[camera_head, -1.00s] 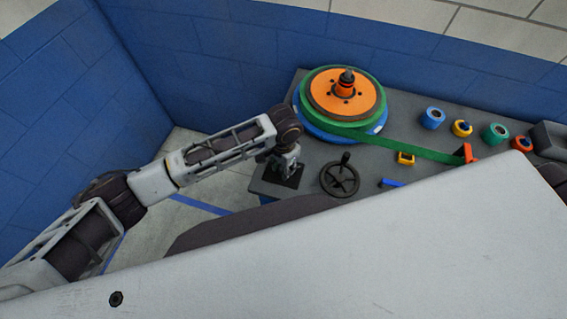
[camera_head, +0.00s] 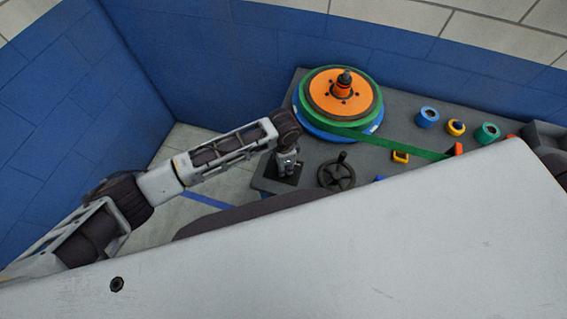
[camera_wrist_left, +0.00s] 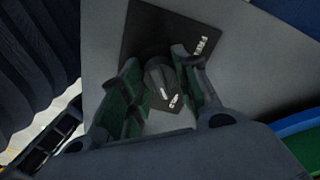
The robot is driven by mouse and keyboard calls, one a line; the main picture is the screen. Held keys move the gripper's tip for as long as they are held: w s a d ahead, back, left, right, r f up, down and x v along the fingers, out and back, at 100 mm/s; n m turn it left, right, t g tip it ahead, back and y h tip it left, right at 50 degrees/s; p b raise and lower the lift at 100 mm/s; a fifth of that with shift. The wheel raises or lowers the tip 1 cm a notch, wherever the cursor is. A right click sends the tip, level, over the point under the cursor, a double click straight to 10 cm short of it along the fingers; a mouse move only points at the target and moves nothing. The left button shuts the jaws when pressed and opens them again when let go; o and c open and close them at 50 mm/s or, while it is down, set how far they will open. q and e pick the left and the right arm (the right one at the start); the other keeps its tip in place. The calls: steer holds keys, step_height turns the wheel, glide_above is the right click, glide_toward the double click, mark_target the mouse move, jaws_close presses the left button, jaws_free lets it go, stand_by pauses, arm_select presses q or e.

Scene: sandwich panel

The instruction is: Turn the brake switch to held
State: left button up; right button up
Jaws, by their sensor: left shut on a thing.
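The brake switch is a dark round knob (camera_wrist_left: 160,80) on a black plate (camera_wrist_left: 150,32) with white lettering, seen in the left wrist view. The lettering is too small and blurred to read surely. My left gripper (camera_wrist_left: 158,88) has its fingers on both sides of the knob and is shut on it. In the head view my left gripper (camera_head: 286,163) points down at the black plate (camera_head: 270,172) on the near left corner of the grey table, and hides the knob. My right gripper is not in view.
On the grey table (camera_head: 400,125) a reel with an orange top (camera_head: 325,95) and green band stands behind the gripper. A black handwheel (camera_head: 337,175) is close on the right. Several coloured rolls (camera_head: 455,128) lie further right. A blue wall (camera_head: 230,70) stands behind.

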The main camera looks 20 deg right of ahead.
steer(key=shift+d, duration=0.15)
arm_select(q)
steer(key=o, duration=1)
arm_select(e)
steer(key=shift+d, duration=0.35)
arm_select(q)
steer(key=shift+o, duration=0.2)
steer(key=shift+r, duration=0.1)
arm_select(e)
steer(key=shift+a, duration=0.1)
arm_select(q)
steer(key=shift+r, duration=0.45)
step_height(320, 180, up, 11)
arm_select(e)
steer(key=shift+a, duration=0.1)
arm_select(q)
steer(key=shift+d, duration=0.15)
